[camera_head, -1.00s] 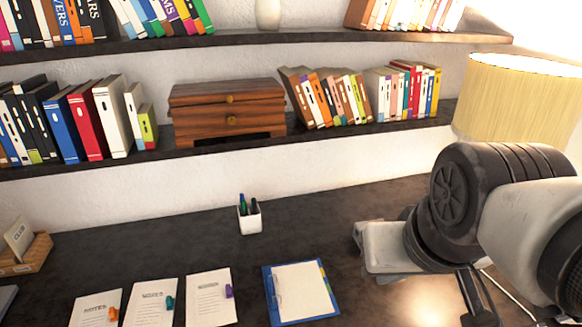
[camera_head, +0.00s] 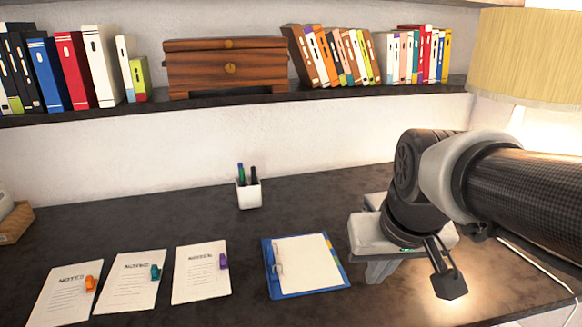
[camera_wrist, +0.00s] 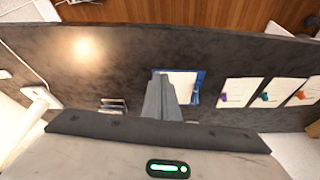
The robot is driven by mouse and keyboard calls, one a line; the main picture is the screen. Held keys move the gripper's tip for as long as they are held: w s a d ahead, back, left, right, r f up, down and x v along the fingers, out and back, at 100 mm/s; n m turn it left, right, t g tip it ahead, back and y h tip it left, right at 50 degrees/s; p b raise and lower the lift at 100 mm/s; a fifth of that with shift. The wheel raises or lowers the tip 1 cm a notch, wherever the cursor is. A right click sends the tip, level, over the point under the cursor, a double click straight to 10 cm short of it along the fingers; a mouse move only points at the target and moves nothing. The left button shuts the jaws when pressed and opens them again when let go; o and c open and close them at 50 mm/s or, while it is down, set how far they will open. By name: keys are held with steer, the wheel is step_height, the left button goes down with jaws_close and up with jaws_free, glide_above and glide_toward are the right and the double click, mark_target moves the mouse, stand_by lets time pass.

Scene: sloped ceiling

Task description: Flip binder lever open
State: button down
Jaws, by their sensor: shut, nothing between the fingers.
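The blue binder (camera_head: 310,291) lies open on the dark desk, with white paper on it and coloured tabs along its right edge. Its metal lever mechanism (camera_head: 277,257) is at the left side of the paper; I cannot tell the lever's position. My gripper (camera_head: 378,270) is to the right of the binder, apart from it and above the desk. In the wrist view my gripper's fingers (camera_wrist: 163,98) are together and empty, and they overlap the view of the binder (camera_wrist: 196,98).
Three note sheets (camera_head: 66,293) (camera_head: 130,282) (camera_head: 201,274) with coloured clips lie left of the binder. A white pen cup (camera_head: 249,194) stands behind it. A shelf (camera_head: 210,103) with books and a wooden drawer box (camera_head: 228,68) runs along the wall. A lamp (camera_head: 527,55) stands at right.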

step_height(320, 180, down, 5)
steer(key=b, duration=0.2)
steer(key=w+a+f+n+y+p, duration=0.1)
steer(key=w+a+f+y, duration=0.1)
steer(key=w, duration=1)
steer(key=w+a+f+n+g+y+p, duration=0.1)
steer(key=w+a+y, duration=0.3)
steer(key=w, duration=0.7)
steer(key=shift+w+a+f+n+y+p, duration=0.3)
steer(key=shift+w+a+f+n+p, duration=0.1)
steer(key=shift+f+n, duration=0.2)
steer(key=b+x, duration=0.2)
steer(key=x, duration=0.7)
steer(key=shift+a+f, duration=0.15)
steer(key=shift+f, duration=0.1)
steer(key=a, duration=0.3)
steer(key=shift+s+a+f, duration=0.1)
steer(key=shift+s+f, duration=0.05)
steer(key=shift+s, duration=0.1)
steer(key=shift+s+a, duration=0.1)
steer(key=shift+a, duration=0.4)
